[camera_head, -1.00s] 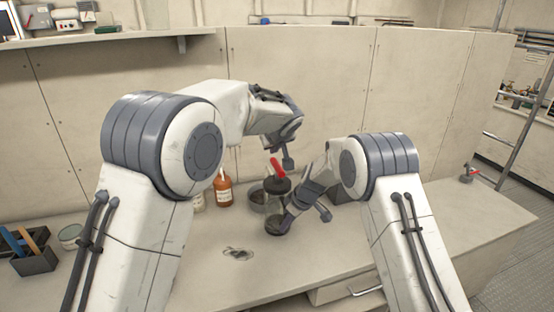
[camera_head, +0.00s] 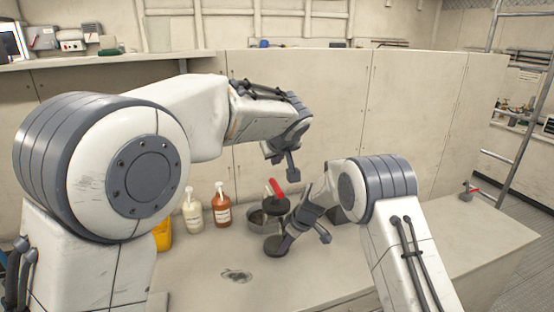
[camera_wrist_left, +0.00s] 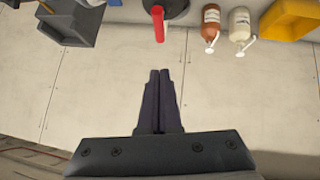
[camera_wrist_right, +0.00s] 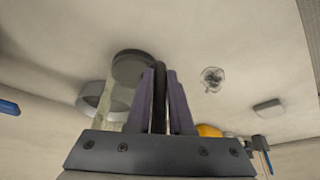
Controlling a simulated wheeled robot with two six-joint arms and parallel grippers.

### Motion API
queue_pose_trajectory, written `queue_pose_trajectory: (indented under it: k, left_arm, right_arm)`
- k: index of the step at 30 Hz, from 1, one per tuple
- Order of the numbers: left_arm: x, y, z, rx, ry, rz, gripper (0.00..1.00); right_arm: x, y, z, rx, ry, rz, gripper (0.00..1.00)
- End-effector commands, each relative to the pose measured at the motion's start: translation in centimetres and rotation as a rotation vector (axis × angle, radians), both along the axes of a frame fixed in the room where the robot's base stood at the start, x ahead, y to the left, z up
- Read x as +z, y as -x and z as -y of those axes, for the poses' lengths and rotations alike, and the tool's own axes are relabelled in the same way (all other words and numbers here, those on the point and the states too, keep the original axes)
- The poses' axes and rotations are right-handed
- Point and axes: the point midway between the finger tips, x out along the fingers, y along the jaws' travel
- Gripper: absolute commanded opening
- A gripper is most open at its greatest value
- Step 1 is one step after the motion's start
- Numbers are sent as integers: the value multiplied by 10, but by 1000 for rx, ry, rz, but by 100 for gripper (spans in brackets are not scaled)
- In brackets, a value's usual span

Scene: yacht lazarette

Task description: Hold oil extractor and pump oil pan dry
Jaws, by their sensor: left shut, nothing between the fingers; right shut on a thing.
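The oil extractor has a dark round cap, a red handle (camera_head: 278,188), a clear cylinder (camera_wrist_right: 118,105) and a dark round base (camera_head: 275,246). It stands upright on the counter. The grey round oil pan (camera_head: 256,218) sits just behind it and shows partly behind the cylinder in the right wrist view (camera_wrist_right: 90,96). My right gripper (camera_wrist_right: 160,75) is shut on a dark bar at the extractor's side. My left gripper (camera_head: 294,174) is shut and empty, above and just right of the red handle. In the left wrist view the handle (camera_wrist_left: 158,24) lies beyond its fingertips (camera_wrist_left: 160,74), apart from them.
An orange-brown pump bottle (camera_head: 221,208) and a cream pump bottle (camera_head: 192,213) stand left of the pan. A yellow container (camera_head: 163,235) is partly behind my left arm. A panel wall (camera_head: 320,110) rises behind.

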Motion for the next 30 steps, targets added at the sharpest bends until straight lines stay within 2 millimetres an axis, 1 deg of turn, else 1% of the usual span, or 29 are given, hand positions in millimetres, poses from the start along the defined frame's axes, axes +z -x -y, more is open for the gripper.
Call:
queue_pose_trajectory:
  k: [7,8,9,11,14,16,17,18,20,21,23,24,30]
  left_arm:
    - [0,0,0,0,0,0,0]
    - [0,0,0,0,0,0,8]
    - [-1,0,0,0,0,-2,23]
    - [-7,2,0,1,0,-18,45]
    - [-33,13,2,4,-3,-97,45]
    - [-61,27,4,6,-5,-185,45]
    - [-75,35,4,8,-5,-231,45]
    - [-94,47,6,10,-3,-297,45]
    - [-123,68,9,7,-1,-400,45]
    - [-142,82,11,2,6,-465,45]
    - [-171,98,19,-28,34,-533,45]
    - [-183,99,25,-58,61,-534,45]
    - [-223,93,46,-169,174,-447,45]
  right_arm:
    - [1,-1,0,-1,0,3,0]
    - [1,-1,0,-1,0,3,0]
    - [1,-1,0,-1,0,3,0]
    - [1,-1,0,-1,0,3,0]
    - [1,-1,0,-1,0,3,0]
    - [1,-1,0,-1,0,3,0]
    - [1,-1,0,-1,0,3,0]
    - [1,-1,0,-1,0,3,0]
    - [1,-1,0,-1,0,3,0]
    - [1,-1,0,-1,0,3,0]
    - [1,-1,0,-1,0,3,0]
    - [1,-1,0,-1,0,3,0]
    - [1,-1,0,-1,0,3,0]
